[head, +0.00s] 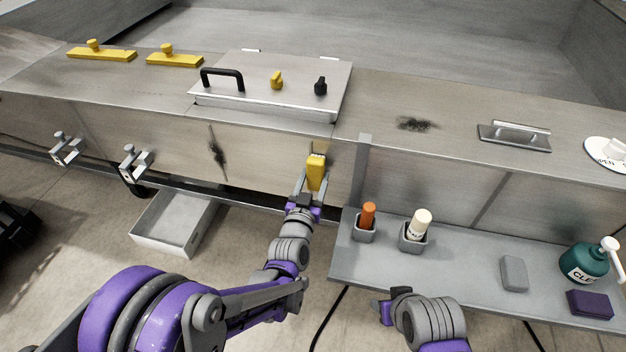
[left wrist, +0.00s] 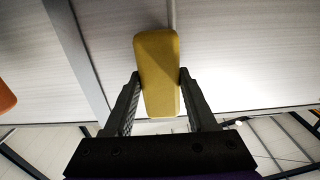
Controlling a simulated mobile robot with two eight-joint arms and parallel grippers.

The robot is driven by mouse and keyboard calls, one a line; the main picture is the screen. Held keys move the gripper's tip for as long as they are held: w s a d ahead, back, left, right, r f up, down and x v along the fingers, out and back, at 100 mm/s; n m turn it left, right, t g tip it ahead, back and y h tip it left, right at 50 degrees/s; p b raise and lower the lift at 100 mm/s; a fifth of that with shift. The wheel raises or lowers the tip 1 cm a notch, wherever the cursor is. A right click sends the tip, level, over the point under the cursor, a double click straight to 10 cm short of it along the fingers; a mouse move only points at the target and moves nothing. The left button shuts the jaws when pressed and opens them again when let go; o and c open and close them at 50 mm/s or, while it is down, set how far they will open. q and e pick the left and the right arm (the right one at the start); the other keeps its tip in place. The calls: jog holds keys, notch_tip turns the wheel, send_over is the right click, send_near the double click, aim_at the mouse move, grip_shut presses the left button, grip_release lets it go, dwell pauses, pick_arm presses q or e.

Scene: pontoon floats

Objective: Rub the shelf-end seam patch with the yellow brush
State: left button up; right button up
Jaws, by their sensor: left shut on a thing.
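My left gripper (head: 308,190) is shut on the yellow brush (head: 316,168) and holds it upright at the metal front wall, left of the shelf's left end. In the left wrist view the brush (left wrist: 158,72) sits between both fingers, its far end close to or against the wall; I cannot tell whether it touches. Any patch directly behind the brush is hidden. One dark patch (head: 217,153) lies on a wall seam further left, and another dark smudge (head: 415,124) lies on the top deck. My right gripper (head: 386,310) is low in front of the shelf, its fingers unclear.
The grey shelf (head: 455,272) holds an orange-handled tool (head: 368,214) and a cream bottle (head: 420,222) in holders, a grey block (head: 514,273), a green bottle (head: 584,264) and a purple sponge (head: 590,303). An upright post (head: 360,170) stands just right of the brush. A metal bin (head: 170,232) is on the floor.

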pick_arm(q)
jog(key=shift+r, duration=0.35)
jog(key=shift+w+a+r+p, duration=0.15)
jog(key=shift+w+a+p, duration=0.15)
jog(key=shift+a+p, duration=0.45)
jog(key=shift+w+a+f+p, duration=0.15)
jog(key=shift+a+p, duration=0.1)
jog(key=shift+a, duration=0.35)
jog(key=shift+w+a+f+p, duration=0.1)
jog(key=shift+w+a+p, duration=0.1)
jog(key=shift+a, duration=0.4)
jog(key=shift+s, duration=0.15)
jog(key=shift+s+a, duration=0.15)
jog(key=shift+s, duration=0.4)
jog(key=shift+b+v, duration=0.75)
jog(key=shift+v, duration=1.6)
jog(key=shift+s, duration=0.1)
